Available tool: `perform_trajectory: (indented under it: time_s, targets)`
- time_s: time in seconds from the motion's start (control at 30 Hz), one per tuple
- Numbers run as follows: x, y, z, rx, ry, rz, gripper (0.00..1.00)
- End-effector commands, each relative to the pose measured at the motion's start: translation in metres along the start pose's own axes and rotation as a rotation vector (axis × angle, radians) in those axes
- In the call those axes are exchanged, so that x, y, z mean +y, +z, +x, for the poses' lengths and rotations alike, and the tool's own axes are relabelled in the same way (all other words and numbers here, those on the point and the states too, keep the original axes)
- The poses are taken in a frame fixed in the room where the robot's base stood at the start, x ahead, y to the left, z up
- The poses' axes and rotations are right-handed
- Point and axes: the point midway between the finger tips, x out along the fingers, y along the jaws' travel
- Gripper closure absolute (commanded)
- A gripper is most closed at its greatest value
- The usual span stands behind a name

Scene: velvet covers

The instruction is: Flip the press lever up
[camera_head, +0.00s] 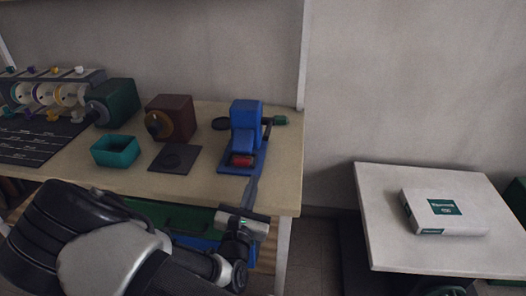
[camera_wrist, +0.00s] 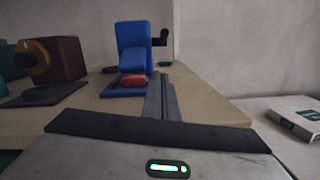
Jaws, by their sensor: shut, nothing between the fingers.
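The blue press (camera_head: 245,118) stands on a blue base at the right end of the workbench, and it also shows in the wrist view (camera_wrist: 131,45). A red cylinder (camera_head: 242,160) lies at its front foot. A dark arm with a green grip (camera_head: 281,120) sticks out on its right side; it looks like the lever, roughly level. In the wrist view the green grip (camera_wrist: 165,64) sits low behind the press. My gripper (camera_head: 254,183) is shut and empty, its fingers pointing at the press from the front, right of the red cylinder. I cannot tell whether they touch the base.
A brown box with a round knob (camera_head: 169,117), a dark plate (camera_head: 175,158) and a teal open bin (camera_head: 115,150) stand left of the press. A green box (camera_head: 113,102) and a spool rack (camera_head: 50,90) are farther left. A white box (camera_head: 445,211) lies on a separate right table.

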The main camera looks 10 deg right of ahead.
Motion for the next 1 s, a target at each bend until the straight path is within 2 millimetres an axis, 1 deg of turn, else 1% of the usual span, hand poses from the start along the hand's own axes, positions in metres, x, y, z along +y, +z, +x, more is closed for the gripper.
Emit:
perform_trajectory:
  time_s: [0.17, 0.27, 0.33, 0.47, 0.6, 0.77, 0.8, 0.9, 1.0]
  targets:
    - [-0.001, 0.0, 0.001, 0.0, -0.003, 0.001, 1.0]
    - [-0.001, -0.001, 0.007, 0.0, -0.004, 0.001, 1.0]
    - [-0.001, -0.001, 0.016, -0.002, -0.005, 0.002, 1.0]
    - [-0.002, -0.002, 0.04, -0.003, -0.005, 0.002, 1.0]
    - [-0.002, -0.002, 0.071, -0.003, -0.005, 0.002, 1.0]
    - [-0.002, -0.002, 0.104, -0.002, -0.004, 0.001, 1.0]
    - [0.0, 0.01, 0.104, -0.003, -0.002, 0.003, 1.0]
    - [-0.001, 0.024, 0.106, -0.001, -0.003, 0.003, 1.0]
    - [-0.001, 0.033, 0.108, -0.001, -0.003, 0.002, 1.0]
